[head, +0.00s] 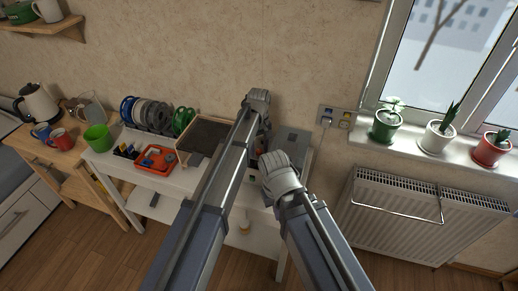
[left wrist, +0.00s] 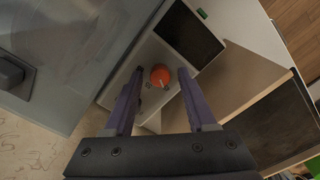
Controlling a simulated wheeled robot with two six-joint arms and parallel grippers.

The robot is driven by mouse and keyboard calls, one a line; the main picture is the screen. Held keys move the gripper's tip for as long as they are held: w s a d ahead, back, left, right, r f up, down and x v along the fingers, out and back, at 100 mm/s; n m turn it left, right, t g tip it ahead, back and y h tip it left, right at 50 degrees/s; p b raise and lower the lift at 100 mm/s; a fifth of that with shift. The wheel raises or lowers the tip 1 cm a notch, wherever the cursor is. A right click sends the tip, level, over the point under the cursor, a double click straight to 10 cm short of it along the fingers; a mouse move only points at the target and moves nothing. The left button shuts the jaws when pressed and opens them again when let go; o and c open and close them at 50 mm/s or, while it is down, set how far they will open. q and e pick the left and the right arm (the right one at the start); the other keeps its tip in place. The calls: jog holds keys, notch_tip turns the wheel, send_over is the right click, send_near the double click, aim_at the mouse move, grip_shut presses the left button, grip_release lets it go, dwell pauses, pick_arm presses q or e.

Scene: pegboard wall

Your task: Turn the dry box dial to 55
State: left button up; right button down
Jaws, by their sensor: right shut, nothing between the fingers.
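In the left wrist view an orange round dial (left wrist: 160,75) with a small pale mark sits on a light panel of the dry box (left wrist: 147,52), below a dark screen (left wrist: 188,34). I cannot read any numbers. My left gripper (left wrist: 160,84) is open, with its two fingers on either side of the dial in the picture; I cannot tell whether they touch it. In the head view my left gripper (head: 258,98) is over the back of the table, and the dial is hidden behind my arms. My right gripper (head: 281,168) is shut and empty, lower and nearer.
The white table (head: 130,172) holds an orange tray (head: 156,168), several spools (head: 150,115) and a dark-topped open box (head: 207,136). A wall socket (head: 327,120) and a radiator (head: 410,215) are to the right. Potted plants (head: 385,128) stand on the windowsill.

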pick_arm(q)
grip_shut()
jog(key=shift+m, duration=0.3)
dwell(0.3)
jog(key=m, duration=0.5)
jog(key=shift+m, duration=0.3)
jog(key=m, duration=0.5)
jog(key=shift+m, duration=0.4)
jog(key=shift+o, duration=0.8)
grip_release()
